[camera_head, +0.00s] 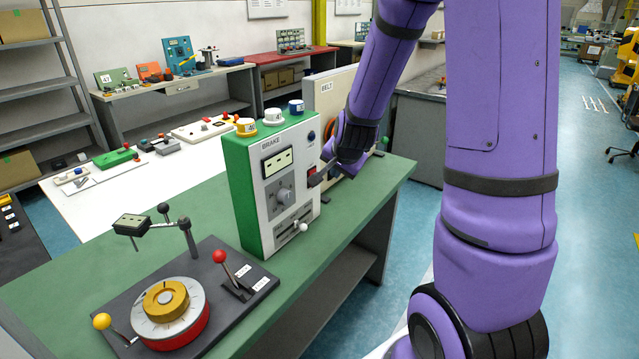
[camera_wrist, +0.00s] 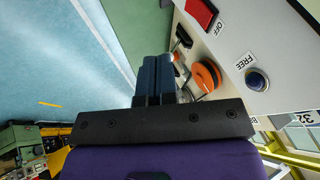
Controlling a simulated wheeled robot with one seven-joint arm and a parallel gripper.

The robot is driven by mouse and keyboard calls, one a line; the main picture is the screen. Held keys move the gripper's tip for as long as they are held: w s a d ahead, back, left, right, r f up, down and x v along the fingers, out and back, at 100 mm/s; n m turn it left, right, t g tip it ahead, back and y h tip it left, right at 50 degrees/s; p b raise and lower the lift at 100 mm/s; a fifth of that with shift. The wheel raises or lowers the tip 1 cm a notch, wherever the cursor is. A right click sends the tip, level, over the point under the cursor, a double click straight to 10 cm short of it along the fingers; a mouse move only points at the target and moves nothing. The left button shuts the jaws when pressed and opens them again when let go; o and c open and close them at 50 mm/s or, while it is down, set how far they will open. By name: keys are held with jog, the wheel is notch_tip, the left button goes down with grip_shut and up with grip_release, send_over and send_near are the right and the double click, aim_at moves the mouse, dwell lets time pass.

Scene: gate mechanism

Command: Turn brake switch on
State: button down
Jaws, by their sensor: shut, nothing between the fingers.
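The brake box (camera_head: 262,215), a green and white case labelled BRAKE, stands upright on the green table. A red switch (camera_head: 311,170) sits on the right part of its front face. In the wrist view the red switch (camera_wrist: 200,12) shows at the top, with the word OFF beside it. My gripper (camera_head: 314,183) is shut and empty, with its tips close to the red switch. In the wrist view the shut fingers (camera_wrist: 156,62) are left of and below the switch. I cannot tell whether they touch the box.
The box also bears a grey knob (camera_head: 285,195), a slider (camera_head: 303,227) and a blue button (camera_wrist: 257,80) labelled FREE. A panel labelled BELT (camera_head: 327,95) stands behind it. A dial device (camera_head: 170,305) with a red-knobbed lever (camera_head: 220,257) is at the front left.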

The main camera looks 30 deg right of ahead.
jog(key=w+f, duration=0.8)
jog(key=w, duration=0.1)
jog(key=shift+d+f, duration=0.25)
jog(key=shift+f, duration=0.15)
dwell(0.5)
jog(key=shift+w+a+f, duration=0.1)
jog(key=shift+w+a, duration=0.05)
jog(key=shift+w, duration=0.15)
